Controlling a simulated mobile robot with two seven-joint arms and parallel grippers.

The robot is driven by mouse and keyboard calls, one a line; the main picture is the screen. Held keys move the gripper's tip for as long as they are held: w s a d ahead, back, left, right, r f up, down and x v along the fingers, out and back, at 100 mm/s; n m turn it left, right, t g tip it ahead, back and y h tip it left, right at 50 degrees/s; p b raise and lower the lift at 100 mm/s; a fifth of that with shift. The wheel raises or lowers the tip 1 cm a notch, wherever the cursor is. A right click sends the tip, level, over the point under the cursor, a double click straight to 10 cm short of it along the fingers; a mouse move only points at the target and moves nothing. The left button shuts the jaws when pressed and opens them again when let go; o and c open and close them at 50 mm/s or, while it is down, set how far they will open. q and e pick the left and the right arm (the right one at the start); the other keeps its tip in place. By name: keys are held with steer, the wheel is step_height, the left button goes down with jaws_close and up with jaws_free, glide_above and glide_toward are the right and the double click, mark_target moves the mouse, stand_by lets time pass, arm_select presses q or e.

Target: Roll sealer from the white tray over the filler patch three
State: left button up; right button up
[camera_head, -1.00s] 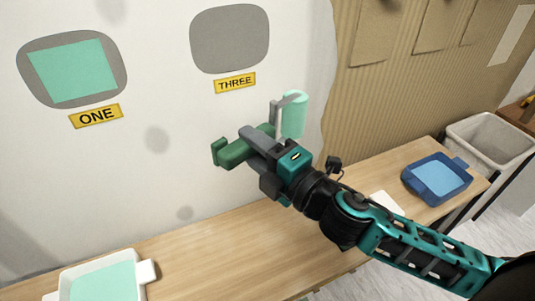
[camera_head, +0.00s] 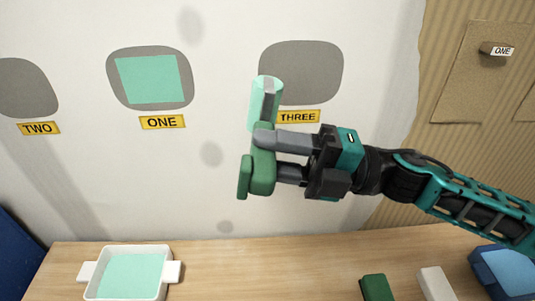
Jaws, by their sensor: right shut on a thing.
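My right gripper (camera_head: 278,157) comes in from the right and is shut on the green handle of a paint roller (camera_head: 262,165). The roller is upright, with its mint-green sleeve (camera_head: 265,97) at the top. The sleeve overlaps the lower left edge of grey filler patch three (camera_head: 312,70) in the picture; I cannot tell whether it touches the wall. Patch three shows plain grey, above its yellow THREE label (camera_head: 299,116). The white tray (camera_head: 173,272) with mint-green sealer (camera_head: 130,277) stands on the table at lower left. My left gripper is not in view.
Patch one (camera_head: 184,78) carries a mint-green square; patch two (camera_head: 25,88) is grey. A blue tray (camera_head: 490,262), a green block (camera_head: 376,288) and a white block (camera_head: 436,282) lie at the table's right. The table (camera_head: 250,270) is clear in the middle.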

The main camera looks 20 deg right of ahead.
mark_target(271, 125)
steer(key=shift+s+r+n+g, duration=0.25)
steer(key=shift+r+n+g, duration=0.15)
steer(key=shift+g, duration=0.3)
steer(key=shift+w+d, duration=0.3)
steer(key=shift+w, duration=0.75)
steer(key=shift+w+d, duration=0.3)
steer(key=shift+w, duration=0.75)
steer(key=shift+w+d, duration=0.3)
steer(key=shift+w, duration=0.75)
steer(key=shift+w+d, duration=0.2)
steer(key=shift+w, duration=0.45)
steer(key=shift+w+d, duration=0.15)
steer(key=shift+w, duration=0.45)
steer(key=shift+d, duration=0.15)
stand_by(0.6)
steer(key=r+v, duration=0.1)
steer(key=v, duration=0.5)
steer(key=shift+s+d, duration=0.15)
steer(key=shift+d, duration=0.2)
steer(key=shift+d, duration=0.15)
steer(key=r+v, duration=0.1)
steer(key=v, duration=0.5)
steer(key=shift+d, duration=0.45)
